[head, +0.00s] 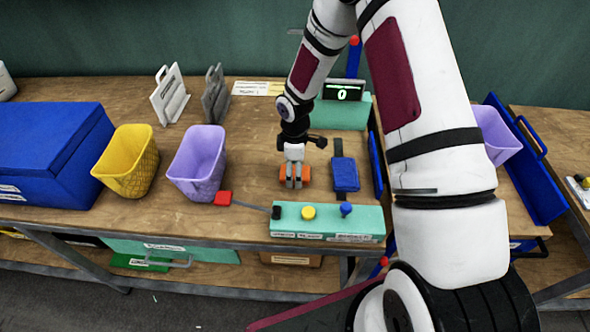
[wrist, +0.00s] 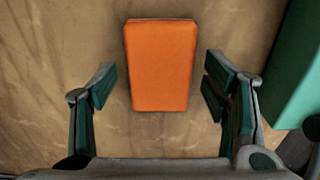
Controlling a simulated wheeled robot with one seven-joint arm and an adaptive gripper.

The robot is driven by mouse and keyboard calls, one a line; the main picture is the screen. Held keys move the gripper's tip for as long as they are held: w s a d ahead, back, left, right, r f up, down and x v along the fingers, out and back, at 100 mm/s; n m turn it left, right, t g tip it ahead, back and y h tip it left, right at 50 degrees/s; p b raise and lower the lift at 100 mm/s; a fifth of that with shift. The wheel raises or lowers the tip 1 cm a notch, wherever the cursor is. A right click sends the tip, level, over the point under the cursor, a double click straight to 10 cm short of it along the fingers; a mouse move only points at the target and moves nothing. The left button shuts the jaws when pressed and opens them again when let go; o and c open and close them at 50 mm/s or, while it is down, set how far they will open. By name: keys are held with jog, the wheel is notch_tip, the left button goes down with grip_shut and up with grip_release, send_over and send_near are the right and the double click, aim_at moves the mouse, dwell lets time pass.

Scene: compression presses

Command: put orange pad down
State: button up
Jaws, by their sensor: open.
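The orange pad (wrist: 161,65) lies flat on the wooden table, between and just beyond my fingertips in the wrist view. In the head view the orange pad (head: 307,174) is partly hidden behind my gripper (head: 294,182). My gripper also shows in the wrist view (wrist: 158,88), with its two fingers spread wide. A clear gap shows on each side of the pad, and nothing is held. How far the fingertips are above the table is hard to tell.
A teal press (head: 345,112) with a blue pad (head: 345,175) stands just right of my gripper. A teal button panel (head: 328,222) lies in front. Purple (head: 196,165) and yellow (head: 127,165) baskets stand left. Bare table lies between the purple basket and my gripper.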

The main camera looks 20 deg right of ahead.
jog(key=s+d+r+m+t+h+b, duration=0.1)
jog(key=s+r+m, duration=0.2)
jog(key=r, duration=1.9)
jog(key=s+r+m+t, duration=0.2)
jog(key=s+r+m, duration=0.3)
jog(key=s+r, duration=0.3)
jog(key=s+r+m+t+y, duration=0.1)
jog(key=s+r+m+t, duration=0.1)
jog(key=s+r+m, duration=0.3)
jog(key=s+a+r, duration=0.1)
jog(key=s+r, duration=0.3)
jog(key=s, duration=0.6)
jog(key=shift+o, duration=0.5)
jog(key=shift+r, duration=0.1)
